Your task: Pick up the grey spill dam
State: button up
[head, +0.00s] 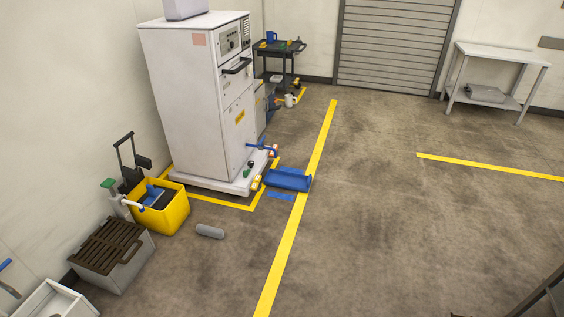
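The grey spill dam (210,231) is a short, rounded grey roll. It lies on its side on the concrete floor in the head view, left of centre. It is in front of the yellow bucket and apart from it, with bare floor around it. My gripper does not show in this view, so its state and its place relative to the dam are hidden.
A yellow bucket (172,215) and a grey bin with a slatted brown top (113,255) stand left of the dam. A white machine (190,110) stands behind, with a blue roll (288,180) beside its base.

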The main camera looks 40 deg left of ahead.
aim_at(202, 229)
jog(key=u, duration=0.25)
jog(key=i, duration=1.75)
jog(key=u, duration=1.1)
jog(key=i, duration=1)
jog(key=u, duration=2)
jog(key=i, duration=0.85)
jog(key=u, duration=0.45)
